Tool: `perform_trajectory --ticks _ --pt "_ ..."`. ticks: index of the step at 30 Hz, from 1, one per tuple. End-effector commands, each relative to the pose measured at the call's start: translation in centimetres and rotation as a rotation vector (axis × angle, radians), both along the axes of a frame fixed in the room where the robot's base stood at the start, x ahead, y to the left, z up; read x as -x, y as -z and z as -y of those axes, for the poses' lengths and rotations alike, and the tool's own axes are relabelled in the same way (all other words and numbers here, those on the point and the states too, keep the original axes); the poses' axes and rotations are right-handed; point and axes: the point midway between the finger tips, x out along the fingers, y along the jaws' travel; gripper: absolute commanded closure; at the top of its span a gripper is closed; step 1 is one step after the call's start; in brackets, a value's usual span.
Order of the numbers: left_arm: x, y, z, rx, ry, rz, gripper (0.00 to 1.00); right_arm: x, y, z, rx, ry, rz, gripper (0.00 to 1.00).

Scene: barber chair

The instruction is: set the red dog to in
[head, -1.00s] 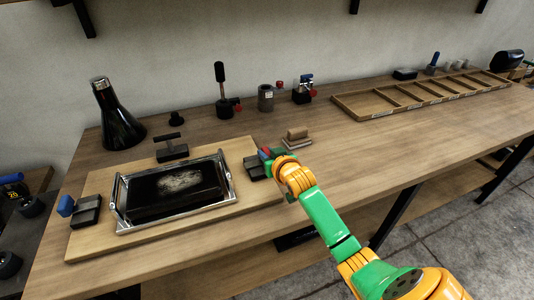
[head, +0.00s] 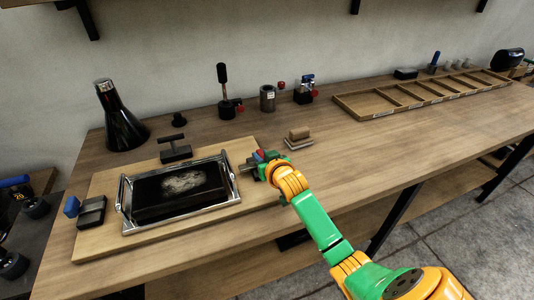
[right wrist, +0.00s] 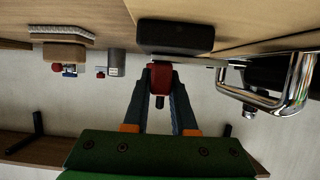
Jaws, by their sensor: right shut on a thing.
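The red dog (right wrist: 161,78) shows in the right wrist view as a red grip below a black block (right wrist: 175,37). My right gripper (right wrist: 161,92) is shut on the red grip, one finger on each side. A thin grey strip runs from the red grip toward the chrome handle (right wrist: 275,100); I cannot tell if they touch. In the head view, my right gripper (head: 263,164) is at the tray's right side and hides most of the dog. The black tray (head: 178,192) with chrome handles lies on a wooden board (head: 100,246). My left gripper is not in view.
A blue-tipped black block (head: 91,211) stands left of the tray, and a black T-handled block (head: 175,151) behind it. A dark flask (head: 120,122) stands at the back left. A brown block (head: 299,135) lies right of the board. The table's right front is clear.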

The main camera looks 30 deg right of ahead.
Motion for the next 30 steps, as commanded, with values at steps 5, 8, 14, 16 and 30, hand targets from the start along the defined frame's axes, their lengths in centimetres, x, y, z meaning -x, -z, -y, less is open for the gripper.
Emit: perform_trajectory --ticks 5,8,14,16,30 --pt "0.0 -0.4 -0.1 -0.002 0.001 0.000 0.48 -0.2 0.1 -1.0 -0.004 -0.002 -0.004 1.00" --pt "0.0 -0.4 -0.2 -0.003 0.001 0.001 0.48 -0.2 0.1 -1.1 -0.005 -0.004 -0.003 1.00" --pt "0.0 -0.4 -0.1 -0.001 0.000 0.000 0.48 -0.2 0.2 -1.0 -0.005 -0.004 -0.003 0.65" --pt "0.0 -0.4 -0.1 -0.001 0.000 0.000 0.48 -0.2 0.2 -1.0 -0.004 -0.003 -0.003 0.46" --pt "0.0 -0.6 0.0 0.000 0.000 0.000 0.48 1.3 -0.5 -1.3 -0.001 -0.003 -0.003 0.45"
